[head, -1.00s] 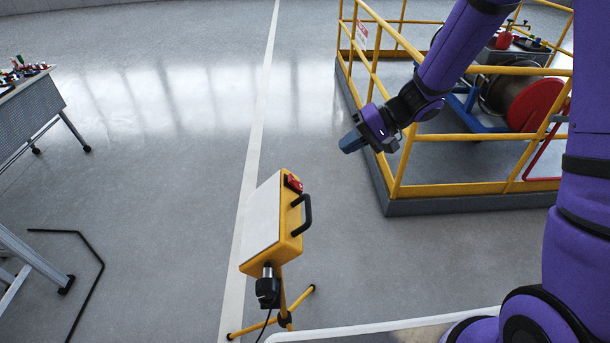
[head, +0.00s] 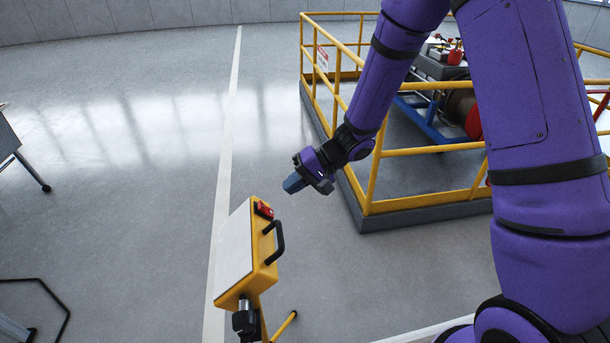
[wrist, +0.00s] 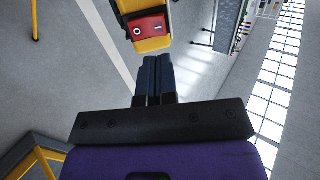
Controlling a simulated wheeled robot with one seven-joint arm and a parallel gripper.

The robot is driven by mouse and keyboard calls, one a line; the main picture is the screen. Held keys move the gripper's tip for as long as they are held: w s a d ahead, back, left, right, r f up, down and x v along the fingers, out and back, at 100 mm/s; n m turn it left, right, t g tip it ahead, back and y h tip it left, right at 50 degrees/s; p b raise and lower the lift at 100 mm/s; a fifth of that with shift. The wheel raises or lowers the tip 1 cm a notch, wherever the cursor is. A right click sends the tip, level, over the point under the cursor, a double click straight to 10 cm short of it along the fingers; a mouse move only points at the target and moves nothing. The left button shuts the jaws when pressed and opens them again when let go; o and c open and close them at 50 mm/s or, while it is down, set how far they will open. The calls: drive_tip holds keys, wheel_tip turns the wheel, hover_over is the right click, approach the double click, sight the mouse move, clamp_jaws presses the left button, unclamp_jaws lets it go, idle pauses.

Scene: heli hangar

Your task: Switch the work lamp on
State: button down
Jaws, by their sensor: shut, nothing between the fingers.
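The work lamp (head: 236,260) is a yellow box with a pale front panel on a yellow tripod, upright at the lower middle of the head view. A red rocker switch (head: 264,210) sits at its top edge, above a black handle (head: 275,243). In the wrist view the switch (wrist: 147,27) shows I and O marks, just beyond my fingertips. My gripper (head: 291,185) is shut and empty, above and slightly right of the switch, apart from it. In the wrist view my gripper (wrist: 155,62) points toward the switch. Which way the rocker is pressed is hard to tell.
A yellow railing (head: 420,200) on a grey base encloses a reel and equipment to the right, close to my arm. A table (head: 12,145) stands at the left edge. A black bent bar (head: 55,295) is at the lower left. The floor between is clear.

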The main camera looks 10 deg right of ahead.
sight(267, 209)
drive_tip(key=x, duration=0.7)
drive_tip(key=shift+a+f+h, duration=0.15)
drive_tip(key=shift+a+h, duration=0.05)
drive_tip(key=shift+h, duration=0.1)
drive_tip(key=shift+d, duration=0.15)
drive_tip(key=shift+d+f, duration=0.3)
drive_tip(key=shift+d, duration=0.3)
drive_tip(key=shift+r, duration=0.1)
idle(0.3)
